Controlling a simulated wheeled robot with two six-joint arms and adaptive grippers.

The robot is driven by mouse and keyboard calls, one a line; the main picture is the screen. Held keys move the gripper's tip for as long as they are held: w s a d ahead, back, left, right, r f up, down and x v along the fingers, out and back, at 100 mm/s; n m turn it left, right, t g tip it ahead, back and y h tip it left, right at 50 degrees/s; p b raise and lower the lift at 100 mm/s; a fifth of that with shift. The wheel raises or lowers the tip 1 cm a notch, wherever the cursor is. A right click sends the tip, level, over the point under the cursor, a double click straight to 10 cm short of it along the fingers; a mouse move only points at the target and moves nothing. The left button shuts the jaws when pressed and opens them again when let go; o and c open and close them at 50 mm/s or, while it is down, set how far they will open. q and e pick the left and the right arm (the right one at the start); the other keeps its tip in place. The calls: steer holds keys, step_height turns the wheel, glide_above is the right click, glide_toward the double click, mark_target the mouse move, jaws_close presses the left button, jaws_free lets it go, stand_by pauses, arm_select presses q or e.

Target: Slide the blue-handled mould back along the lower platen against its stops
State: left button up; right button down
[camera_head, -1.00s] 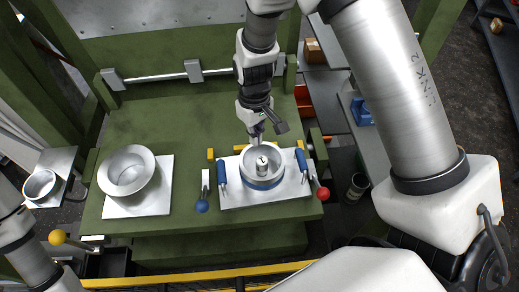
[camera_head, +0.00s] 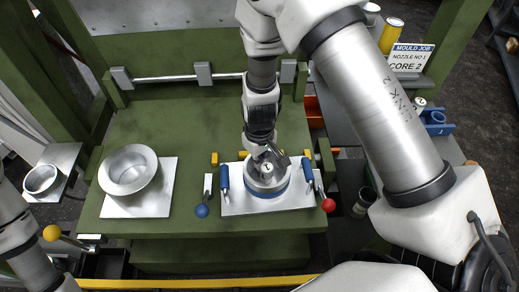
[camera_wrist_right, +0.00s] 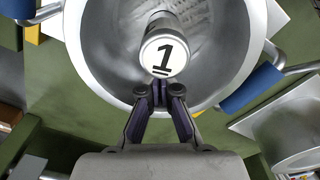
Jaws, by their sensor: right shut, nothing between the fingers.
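The blue-handled mould is a pale plate (camera_head: 235,207) with a round metal bowl (camera_head: 281,184) on the green lower platen (camera_head: 190,219). Its blue handles stand at the left (camera_head: 224,178) and right (camera_head: 307,169). A core marked 1 (camera_wrist_right: 165,52) stands inside the bowl. My right gripper (camera_wrist_right: 160,90) is shut and empty at the bowl's rear, its tips close to the core; contact is unclear. It also shows in the head view (camera_head: 266,157). Yellow blocks (camera_head: 214,159) lie along the plate's back edge; any gap is hard to judge. My left gripper is out of view.
A second plate (camera_head: 122,207) with an unmarked bowl (camera_head: 130,168) sits at left on the platen. A blue-knobbed lever (camera_head: 202,210) and a red-knobbed lever (camera_head: 328,205) flank the mould. A horizontal bar (camera_head: 160,77) crosses behind. Bare platen lies behind the mould.

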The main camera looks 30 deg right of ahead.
steer(key=shift+f, duration=0.25)
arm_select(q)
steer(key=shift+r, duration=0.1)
arm_select(e)
steer(key=shift+w+r, duration=0.15)
steer(key=shift+w, duration=0.2)
steer(key=shift+w+a+p, duration=0.1)
steer(key=shift+w+p, duration=0.2)
steer(key=shift+w, duration=0.35)
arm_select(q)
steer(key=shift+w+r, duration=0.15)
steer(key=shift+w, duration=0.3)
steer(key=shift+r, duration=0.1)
